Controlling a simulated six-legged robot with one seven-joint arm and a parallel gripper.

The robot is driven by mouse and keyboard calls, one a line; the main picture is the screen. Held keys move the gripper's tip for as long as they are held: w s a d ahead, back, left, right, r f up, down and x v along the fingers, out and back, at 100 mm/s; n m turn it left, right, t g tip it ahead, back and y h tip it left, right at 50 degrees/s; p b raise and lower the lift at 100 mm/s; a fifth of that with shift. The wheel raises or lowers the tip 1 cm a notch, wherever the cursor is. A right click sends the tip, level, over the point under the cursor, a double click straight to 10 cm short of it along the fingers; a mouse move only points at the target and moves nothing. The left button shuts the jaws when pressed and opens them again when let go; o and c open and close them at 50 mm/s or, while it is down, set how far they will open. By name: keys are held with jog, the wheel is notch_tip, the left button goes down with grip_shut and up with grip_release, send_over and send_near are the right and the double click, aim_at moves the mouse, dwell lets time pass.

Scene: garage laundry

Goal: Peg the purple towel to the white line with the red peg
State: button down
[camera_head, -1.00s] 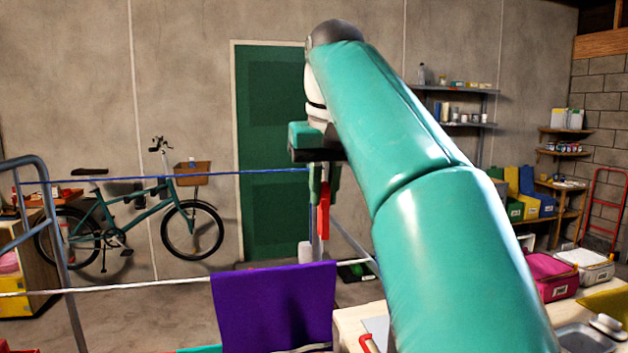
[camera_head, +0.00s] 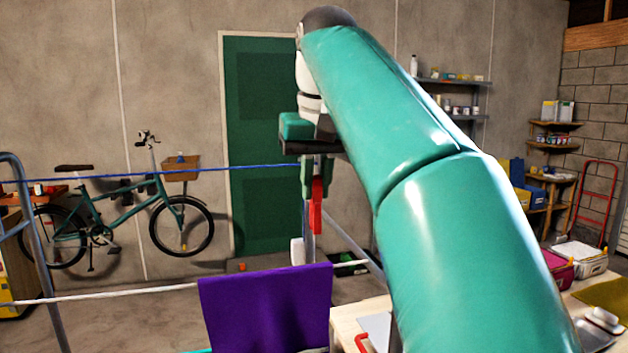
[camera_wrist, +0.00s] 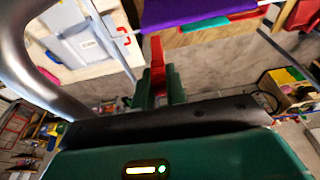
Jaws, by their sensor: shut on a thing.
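The purple towel (camera_head: 265,308) hangs folded over the white line (camera_head: 120,294), low in the middle of the head view. It also shows at the top of the wrist view (camera_wrist: 190,12). My gripper (camera_head: 314,185) points down, shut on the red peg (camera_head: 316,207). The peg hangs below the fingers, above and near the right end of the towel, apart from it. In the wrist view the peg (camera_wrist: 157,55) sticks out beyond the green fingers.
A blue line (camera_head: 120,175) runs behind and above the white line. A grey metal frame post (camera_head: 35,240) stands at left. A wooden table (camera_head: 350,322) with trays is at lower right. A bicycle (camera_head: 120,215) and green door (camera_head: 265,130) are at the back wall.

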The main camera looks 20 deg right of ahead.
aim_at(315, 201)
jog(key=shift+w+f, duration=0.5)
jog(key=shift+w, duration=0.05)
jog(key=shift+f, duration=0.2)
jog(key=shift+s, duration=0.4)
jog(key=shift+w+f, duration=0.35)
jog(key=shift+f, duration=0.2)
jog(key=shift+s+f, duration=0.3)
jog(key=shift+w+f, duration=0.3)
jog(key=shift+f, duration=0.15)
jog(key=shift+s+f, duration=0.2)
jog(key=shift+f, duration=0.1)
jog(key=shift+w+f, duration=0.15)
jog(key=shift+f, duration=2.75)
jog(key=c, duration=1.3)
grip_release()
jog(key=shift+c, duration=0.2)
